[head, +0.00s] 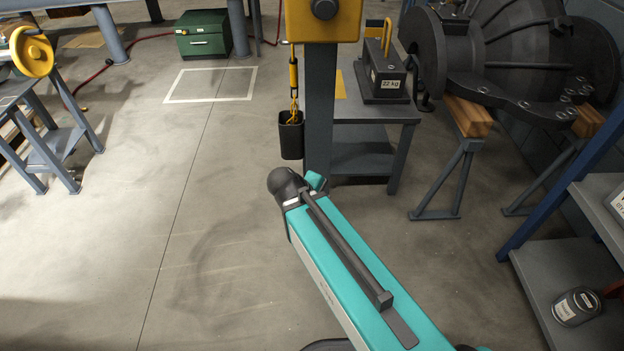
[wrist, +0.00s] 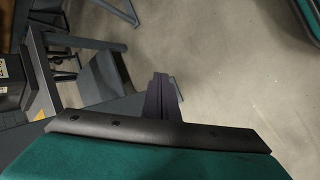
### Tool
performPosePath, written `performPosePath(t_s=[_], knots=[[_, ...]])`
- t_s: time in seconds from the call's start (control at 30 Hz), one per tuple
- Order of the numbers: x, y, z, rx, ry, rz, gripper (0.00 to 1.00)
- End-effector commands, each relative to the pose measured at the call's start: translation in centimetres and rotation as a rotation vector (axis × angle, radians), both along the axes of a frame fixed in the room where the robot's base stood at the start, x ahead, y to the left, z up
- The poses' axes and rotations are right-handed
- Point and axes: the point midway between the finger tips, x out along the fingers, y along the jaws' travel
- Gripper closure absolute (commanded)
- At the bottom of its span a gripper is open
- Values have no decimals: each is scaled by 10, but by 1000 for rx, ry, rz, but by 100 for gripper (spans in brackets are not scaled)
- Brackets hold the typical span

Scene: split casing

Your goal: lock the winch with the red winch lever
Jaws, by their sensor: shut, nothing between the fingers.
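My gripper (wrist: 163,82) shows in the wrist view as two dark fingers lying together, shut and empty. It points at open space over the floor and touches nothing that I can make out. In the head view the gripper is hidden; only my teal arm shows in the foreground. A yellow housing (head: 345,22) with a dark round hub sits on a grey post at the top of the head view. It may be the winch, but its top is cut off. I cannot make out a red winch lever in either view.
A black bucket (head: 291,136) hangs beside the grey post (head: 319,110). A 22 kg weight (head: 386,80) stands on a small grey table (head: 372,112). A dark casing (head: 515,60) rests on trestles at right. A shelf (head: 560,290) holds a tin (head: 577,307). The floor at left centre is clear.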

Motion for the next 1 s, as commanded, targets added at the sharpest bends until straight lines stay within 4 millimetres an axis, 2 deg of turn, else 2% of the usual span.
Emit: performPosePath(t_s=[0.03,0.1,0.27,0.5,0.67,1.0], knots=[[-7,-10,-18,14,25,-29,100],[-16,-19,-39,37,54,-69,100],[-40,-40,-86,91,120,-163,100],[-85,-68,-151,171,213,-321,100],[-119,-82,-189,224,271,-434,100],[-200,-102,-260,330,386,-697,100]])
